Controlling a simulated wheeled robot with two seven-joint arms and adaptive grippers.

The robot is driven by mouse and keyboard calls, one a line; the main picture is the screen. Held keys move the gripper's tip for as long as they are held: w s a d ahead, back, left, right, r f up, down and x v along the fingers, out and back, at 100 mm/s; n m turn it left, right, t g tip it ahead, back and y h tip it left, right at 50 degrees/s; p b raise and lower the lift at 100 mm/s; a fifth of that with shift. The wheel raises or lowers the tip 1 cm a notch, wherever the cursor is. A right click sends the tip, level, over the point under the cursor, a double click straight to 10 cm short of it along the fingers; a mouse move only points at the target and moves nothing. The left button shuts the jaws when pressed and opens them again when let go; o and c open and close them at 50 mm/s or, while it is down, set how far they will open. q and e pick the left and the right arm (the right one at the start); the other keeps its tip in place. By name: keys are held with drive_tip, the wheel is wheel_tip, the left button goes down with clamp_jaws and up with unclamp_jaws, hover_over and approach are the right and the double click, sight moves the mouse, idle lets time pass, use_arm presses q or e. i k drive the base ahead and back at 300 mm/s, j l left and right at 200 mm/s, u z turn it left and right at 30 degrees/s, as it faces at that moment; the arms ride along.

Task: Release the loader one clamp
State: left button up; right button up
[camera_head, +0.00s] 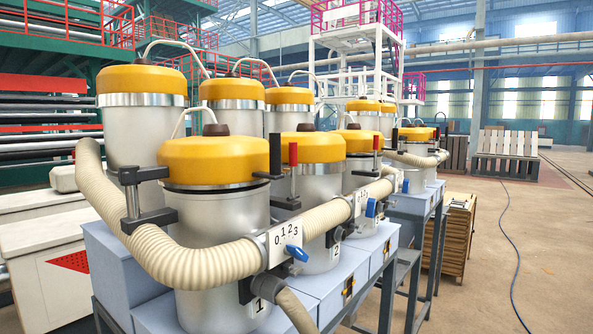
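Loader one (222,235) is the nearest grey canister, with a label "1" low on its front. Its yellow lid (212,160) sits on top, level as far as I can see. A black clamp (130,195) stands at its left side, with an upper arm reaching the lid's edge and a lower bracket on the body. Another black upright piece (275,155) is at the lid's right edge. I cannot tell whether the clamp is tight or loose. Neither of my grippers is in view.
A cream corrugated hose (205,258) curves around loader one's left and front. A plate marked 0 1 2 3 (286,242) carries a blue valve handle (297,253). Loader two (322,190) stands close behind right, near a red-handled clamp (293,155). Open floor (545,240) lies right.

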sight(292, 146)
drive_tip(key=u, duration=0.45)
drive_tip(key=i+l+u, duration=0.1)
drive_tip(key=l+u, duration=0.35)
drive_tip(key=l, duration=0.15)
drive_tip(key=l+u, duration=0.4)
drive_tip(key=l, duration=0.15)
drive_tip(key=l+u, duration=0.45)
drive_tip(key=l, duration=0.2)
drive_tip(key=k+l, duration=0.1)
drive_tip(key=l, duration=0.35)
drive_tip(key=k+l, duration=0.1)
drive_tip(key=l, duration=0.4)
drive_tip(key=k+l+u, duration=0.1)
drive_tip(key=l, duration=0.35)
drive_tip(key=k+l, duration=0.15)
drive_tip(key=l, duration=0.35)
